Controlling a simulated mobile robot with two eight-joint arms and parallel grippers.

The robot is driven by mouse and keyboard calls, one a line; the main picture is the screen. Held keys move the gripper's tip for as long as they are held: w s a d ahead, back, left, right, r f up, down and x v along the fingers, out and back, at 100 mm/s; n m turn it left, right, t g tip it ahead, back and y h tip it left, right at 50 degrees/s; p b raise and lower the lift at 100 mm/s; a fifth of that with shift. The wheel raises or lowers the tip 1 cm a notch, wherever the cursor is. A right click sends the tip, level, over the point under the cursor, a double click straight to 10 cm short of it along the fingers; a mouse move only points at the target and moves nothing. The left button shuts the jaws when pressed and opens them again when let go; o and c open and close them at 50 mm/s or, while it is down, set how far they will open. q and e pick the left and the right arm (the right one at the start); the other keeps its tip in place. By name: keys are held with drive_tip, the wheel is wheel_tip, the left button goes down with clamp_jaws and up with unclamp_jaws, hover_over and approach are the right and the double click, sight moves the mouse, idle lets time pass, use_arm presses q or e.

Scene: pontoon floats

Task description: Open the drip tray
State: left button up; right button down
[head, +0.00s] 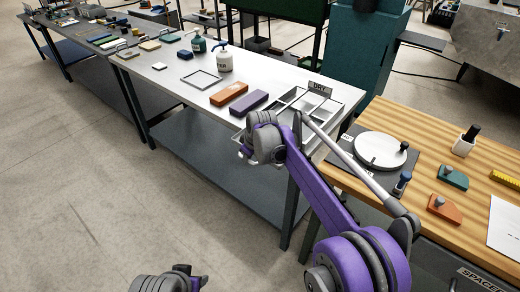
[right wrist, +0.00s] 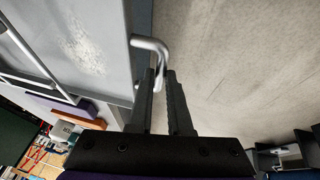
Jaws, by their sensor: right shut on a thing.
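A bent light-metal handle (right wrist: 150,48) stands out from the edge of a grey metal panel in the right wrist view. My right gripper (right wrist: 166,78) is shut on this handle, with a dark finger on each side of it. In the head view my right gripper (head: 244,153) is at the front edge of the steel bench, below its top. The pale grey surface with a whitish patch (right wrist: 88,42) beside the handle looks like the drip tray; how far out it is I cannot tell. My left gripper (head: 187,274) is low in the head view, away from the bench, its jaws unclear.
The steel bench (head: 165,82) carries an orange block (head: 229,94), a purple block (head: 248,102), a square frame (head: 201,79) and pump bottles (head: 224,61). A wooden bench (head: 400,185) with a round white plate (head: 380,150) stands right. The floor at left is clear.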

drive_tip(key=s+a, duration=0.2)
drive_tip(key=s, duration=0.1)
idle(0.4)
drive_tip(key=c, duration=0.8)
unclamp_jaws()
drive_tip(key=shift+w, duration=0.1)
drive_tip(key=shift+c, duration=0.2)
drive_tip(key=shift+r, duration=0.1)
drive_tip(key=v, duration=1)
drive_tip(key=shift+r, duration=0.3)
drive_tip(key=shift+s+d, duration=0.15)
drive_tip(key=shift+s, duration=0.05)
